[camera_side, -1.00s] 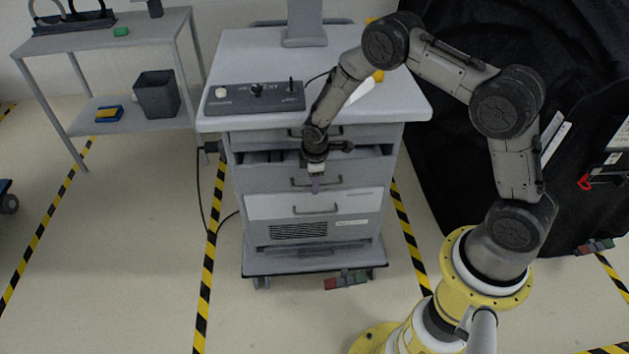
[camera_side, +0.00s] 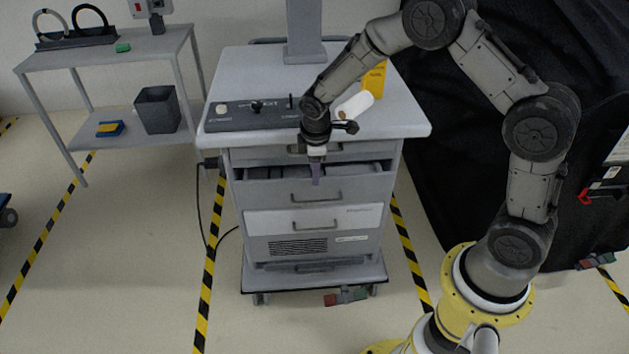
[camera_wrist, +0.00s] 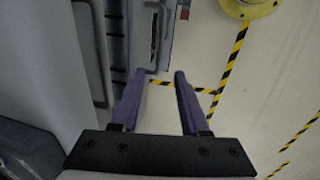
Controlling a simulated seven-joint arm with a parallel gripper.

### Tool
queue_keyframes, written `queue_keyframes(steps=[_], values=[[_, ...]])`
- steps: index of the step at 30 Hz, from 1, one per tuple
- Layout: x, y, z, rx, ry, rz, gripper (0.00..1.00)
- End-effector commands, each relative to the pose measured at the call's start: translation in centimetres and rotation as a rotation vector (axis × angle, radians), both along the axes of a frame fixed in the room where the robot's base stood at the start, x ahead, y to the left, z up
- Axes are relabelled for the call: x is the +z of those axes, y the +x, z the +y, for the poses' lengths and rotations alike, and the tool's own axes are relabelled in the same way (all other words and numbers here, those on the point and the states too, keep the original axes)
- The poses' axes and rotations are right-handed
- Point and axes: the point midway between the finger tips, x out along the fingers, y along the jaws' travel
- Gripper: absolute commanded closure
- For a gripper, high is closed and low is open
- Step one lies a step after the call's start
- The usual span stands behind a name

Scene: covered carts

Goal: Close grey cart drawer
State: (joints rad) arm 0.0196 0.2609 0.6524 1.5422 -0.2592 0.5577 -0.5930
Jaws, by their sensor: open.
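The grey cart (camera_side: 215,85) stands in the middle of the side view, with stacked drawers below its top. An upper grey drawer (camera_side: 265,193) is pulled out, with its dark inside showing above its front. My gripper (camera_side: 316,182) points down at this drawer's top edge, above its handle; contact cannot be told. In the wrist view the two purple fingers of my gripper (camera_wrist: 161,74) are apart with nothing between them. The drawer's handle (camera_wrist: 154,40) shows beyond the fingertips there.
A control panel (camera_side: 230,118), a white cylinder (camera_side: 355,106) and a yellow item (camera_side: 375,80) are on the cart top. A side table (camera_side: 120,50) with a grey bin (camera_side: 158,110) stands left. A black cover (camera_side: 450,150) hangs right.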

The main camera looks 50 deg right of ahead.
Motion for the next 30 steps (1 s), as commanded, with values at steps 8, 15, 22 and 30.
queue_keyframes(steps=[8,15,22,30], values=[[1.4,-0.2,0.2,0.001,0.000,0.000,0.55],[1.4,-0.2,0.2,0.002,0.000,0.000,0.64],[0.7,1.9,0.8,0.077,0.012,-0.130,1.00],[-3.0,-1.9,-2.2,0.163,0.060,-0.364,1.00]])
